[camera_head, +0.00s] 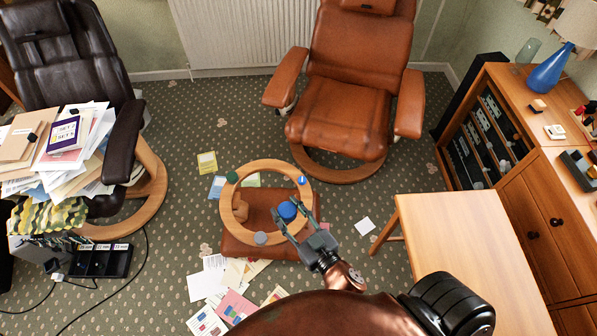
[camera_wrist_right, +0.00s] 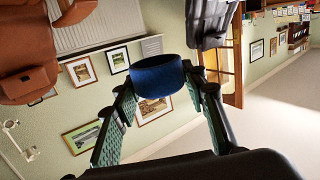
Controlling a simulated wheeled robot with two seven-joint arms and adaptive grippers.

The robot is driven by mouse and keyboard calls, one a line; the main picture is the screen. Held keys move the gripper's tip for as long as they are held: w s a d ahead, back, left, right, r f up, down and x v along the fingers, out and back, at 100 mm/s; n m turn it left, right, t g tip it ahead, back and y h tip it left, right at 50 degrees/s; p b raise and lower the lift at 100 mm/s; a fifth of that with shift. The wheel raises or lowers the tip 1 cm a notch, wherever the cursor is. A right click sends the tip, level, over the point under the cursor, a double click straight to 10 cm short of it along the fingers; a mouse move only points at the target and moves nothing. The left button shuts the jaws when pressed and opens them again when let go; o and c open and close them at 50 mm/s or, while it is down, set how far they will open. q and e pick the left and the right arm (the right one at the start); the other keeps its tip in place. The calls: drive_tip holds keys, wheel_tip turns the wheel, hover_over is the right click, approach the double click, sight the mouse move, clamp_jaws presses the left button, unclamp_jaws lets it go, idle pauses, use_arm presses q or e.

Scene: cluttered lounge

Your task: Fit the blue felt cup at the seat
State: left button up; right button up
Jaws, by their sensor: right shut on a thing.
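A blue felt cup (camera_head: 287,211) is held between the fingertips of my right gripper (camera_head: 291,216). In the right wrist view the dark blue cup (camera_wrist_right: 157,77) sits between the two green-padded fingers, which close on its sides. In the head view the cup overlaps the lower right of a wooden ring (camera_head: 262,166), the base of an upturned brown footstool; the height gap cannot be told. A small blue spot with a white mark (camera_head: 302,180) is at the ring's upper right, apart from the cup. My left gripper is not in view.
The ring also carries a dark green piece (camera_head: 232,177) and a grey piece (camera_head: 261,238). Papers (camera_head: 235,303) lie on the carpet in front. A wooden table (camera_head: 465,240) stands close on the right, and a brown armchair (camera_head: 345,105) stands behind.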

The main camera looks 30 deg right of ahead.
sight(284, 213)
drive_tip(key=w+f+n+t+y+b, duration=0.1)
drive_tip(key=w+f+b, duration=0.45)
drive_tip(key=f, duration=0.35)
drive_tip(key=w+f+n+y+b, duration=0.1)
drive_tip(key=w+f+b, duration=0.45)
drive_tip(key=f, duration=0.35)
drive_tip(key=w+d+f, duration=0.3)
drive_tip(key=w+d, duration=0.1)
drive_tip(key=d, duration=0.3)
drive_tip(key=w+d+f, duration=0.4)
drive_tip(key=w+d, duration=0.1)
drive_tip(key=d, duration=0.3)
drive_tip(key=w+d+f, duration=0.4)
drive_tip(key=d, duration=0.3)
drive_tip(key=shift+w+d+b, duration=0.3)
drive_tip(key=shift+d+b, duration=0.05)
drive_tip(key=shift+b, duration=0.05)
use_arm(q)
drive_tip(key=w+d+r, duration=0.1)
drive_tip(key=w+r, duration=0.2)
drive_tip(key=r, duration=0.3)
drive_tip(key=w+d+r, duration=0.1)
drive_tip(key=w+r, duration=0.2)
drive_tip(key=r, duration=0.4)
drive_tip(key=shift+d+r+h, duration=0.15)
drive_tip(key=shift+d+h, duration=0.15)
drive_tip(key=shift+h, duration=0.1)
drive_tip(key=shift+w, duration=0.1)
